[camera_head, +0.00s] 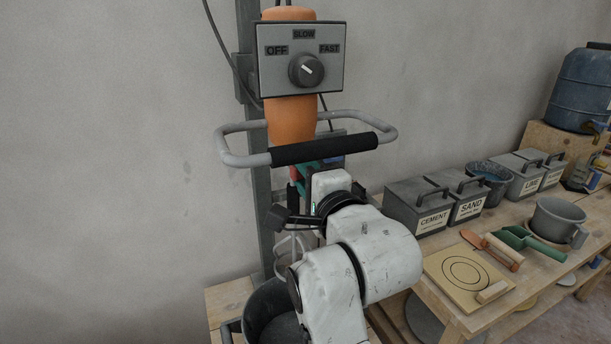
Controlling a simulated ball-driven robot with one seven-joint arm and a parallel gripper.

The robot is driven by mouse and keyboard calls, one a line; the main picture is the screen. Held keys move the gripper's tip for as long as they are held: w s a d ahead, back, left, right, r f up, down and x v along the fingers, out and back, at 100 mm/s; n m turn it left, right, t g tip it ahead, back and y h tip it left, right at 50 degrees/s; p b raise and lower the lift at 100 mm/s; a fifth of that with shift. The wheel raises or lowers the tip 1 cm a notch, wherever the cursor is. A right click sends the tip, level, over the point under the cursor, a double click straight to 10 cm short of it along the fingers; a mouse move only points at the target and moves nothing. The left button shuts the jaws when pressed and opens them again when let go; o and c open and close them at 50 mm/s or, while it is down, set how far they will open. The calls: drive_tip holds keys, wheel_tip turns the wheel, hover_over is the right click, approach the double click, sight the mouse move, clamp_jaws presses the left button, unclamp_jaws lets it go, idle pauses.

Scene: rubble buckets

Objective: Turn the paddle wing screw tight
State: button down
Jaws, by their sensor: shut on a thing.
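The orange mixer (292,120) hangs on a dark upright post, with a grey handlebar and black grip across its front. Below the grip, a small teal and red part (300,178) shows beside my white wrist. The pale wire loops of the mixing paddle (290,246) hang under it, over a dark bucket (268,308). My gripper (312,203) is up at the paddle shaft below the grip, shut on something. My wrist hides most of the fingers. The paddle wing screw cannot be made out behind my wrist, nor can its angle be seen.
The mixer's control box (300,58) has a dial with OFF, SLOW and FAST marks. The wall at left is bare.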

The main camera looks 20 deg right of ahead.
drive_tip(key=c, duration=0.9)
unclamp_jaws()
drive_tip(key=s+b, duration=0.1)
drive_tip(key=s, duration=0.9)
drive_tip(key=shift+s, duration=0.4)
